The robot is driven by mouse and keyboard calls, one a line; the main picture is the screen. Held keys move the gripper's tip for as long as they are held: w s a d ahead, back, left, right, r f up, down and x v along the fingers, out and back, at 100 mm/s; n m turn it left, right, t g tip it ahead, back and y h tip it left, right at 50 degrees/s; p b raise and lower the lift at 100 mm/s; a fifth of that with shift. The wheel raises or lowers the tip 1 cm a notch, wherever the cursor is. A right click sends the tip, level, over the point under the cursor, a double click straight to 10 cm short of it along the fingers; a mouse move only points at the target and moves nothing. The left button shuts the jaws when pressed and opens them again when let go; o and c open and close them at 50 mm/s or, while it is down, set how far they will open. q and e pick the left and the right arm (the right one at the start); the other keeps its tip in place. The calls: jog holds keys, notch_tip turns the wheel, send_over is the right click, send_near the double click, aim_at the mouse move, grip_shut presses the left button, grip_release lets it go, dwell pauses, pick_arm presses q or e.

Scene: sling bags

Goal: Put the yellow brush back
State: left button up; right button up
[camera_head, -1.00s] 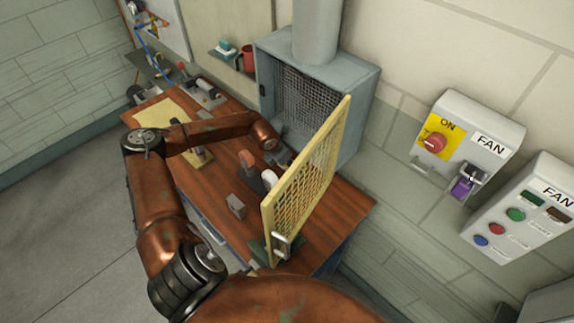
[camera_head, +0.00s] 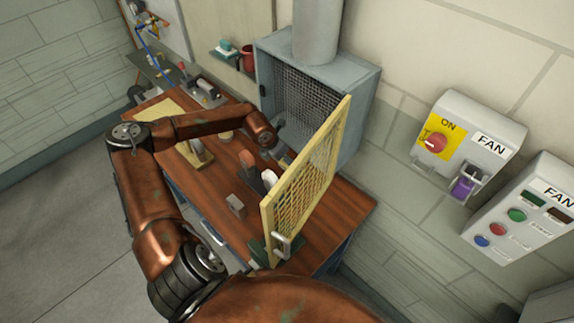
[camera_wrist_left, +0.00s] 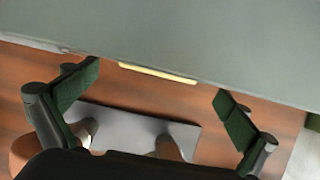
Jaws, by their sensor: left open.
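My left gripper (camera_wrist_left: 155,105) is open in the left wrist view, with one dark green finger pad on each side and nothing held between them. A narrow yellow strip (camera_wrist_left: 158,73) lies just beyond the fingertips, along the edge of a large grey-green surface. It may be the yellow brush, but I cannot tell. A grey plate with rounded tan ends over it lies below, between the fingers. No brush is clear there.
The grey hood (camera_head: 346,92) stands at the back of the wooden bench (camera_head: 338,207). Its yellow mesh door (camera_head: 308,185) stands open toward me. A small grey block (camera_head: 236,206) and a wooden stand (camera_head: 198,153) are on the bench. FAN boxes (camera_head: 470,140) hang on the right wall.

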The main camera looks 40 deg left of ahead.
pick_arm(q)
jog(key=v, duration=0.7)
jog(key=shift+r, duration=0.15)
dwell(0.9)
